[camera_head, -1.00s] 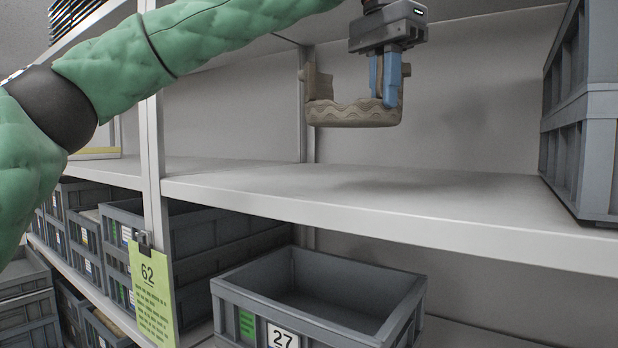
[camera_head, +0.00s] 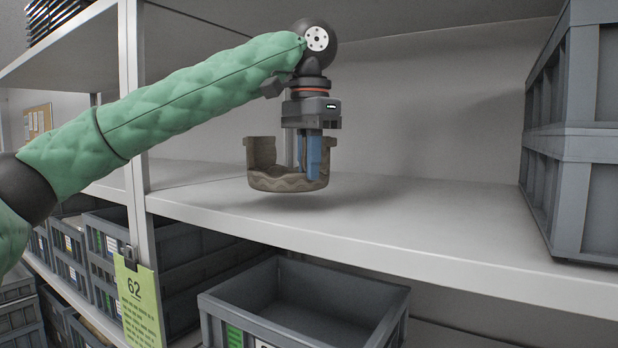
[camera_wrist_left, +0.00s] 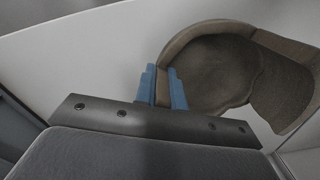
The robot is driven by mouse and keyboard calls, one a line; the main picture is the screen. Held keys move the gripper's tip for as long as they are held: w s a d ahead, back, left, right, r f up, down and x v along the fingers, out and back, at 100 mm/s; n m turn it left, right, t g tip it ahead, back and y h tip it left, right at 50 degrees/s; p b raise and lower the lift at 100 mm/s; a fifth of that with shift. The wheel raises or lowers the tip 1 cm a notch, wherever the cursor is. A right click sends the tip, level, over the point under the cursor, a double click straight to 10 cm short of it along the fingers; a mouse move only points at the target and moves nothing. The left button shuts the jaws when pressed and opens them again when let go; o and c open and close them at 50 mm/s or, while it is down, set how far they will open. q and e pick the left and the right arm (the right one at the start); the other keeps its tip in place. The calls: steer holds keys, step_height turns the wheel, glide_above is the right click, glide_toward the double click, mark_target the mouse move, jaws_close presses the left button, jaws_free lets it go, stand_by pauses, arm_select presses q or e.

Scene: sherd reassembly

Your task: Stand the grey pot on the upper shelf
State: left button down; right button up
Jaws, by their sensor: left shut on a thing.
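The grey pot (camera_head: 287,182) is a brownish-grey vessel with a broken, uneven rim and a wavy band on its side. My left gripper (camera_head: 312,172) points down with its blue fingers shut on the pot's wall. The pot is upright, just above or on the upper shelf (camera_head: 400,215); I cannot tell whether its base touches. In the left wrist view the pot (camera_wrist_left: 210,70) shows its open inside, and the gripper (camera_wrist_left: 163,88) pinches its wall. My right gripper is in neither view.
Stacked grey crates (camera_head: 575,130) stand at the right end of the upper shelf. The shelf between them and the pot is bare. An open grey bin (camera_head: 300,305) sits below, and a green label 62 (camera_head: 138,305) hangs by the upright (camera_head: 133,120) at left.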

mark_target(309, 186)
arm_select(q)
step_height(309, 186, down, 2)
steer(key=shift+s+d+f+p, duration=0.1)
steer(key=shift+p, duration=0.6)
steer(key=shift+f, duration=0.6)
steer(key=c, duration=1.5)
jaws_free()
steer(key=shift+f, duration=0.15)
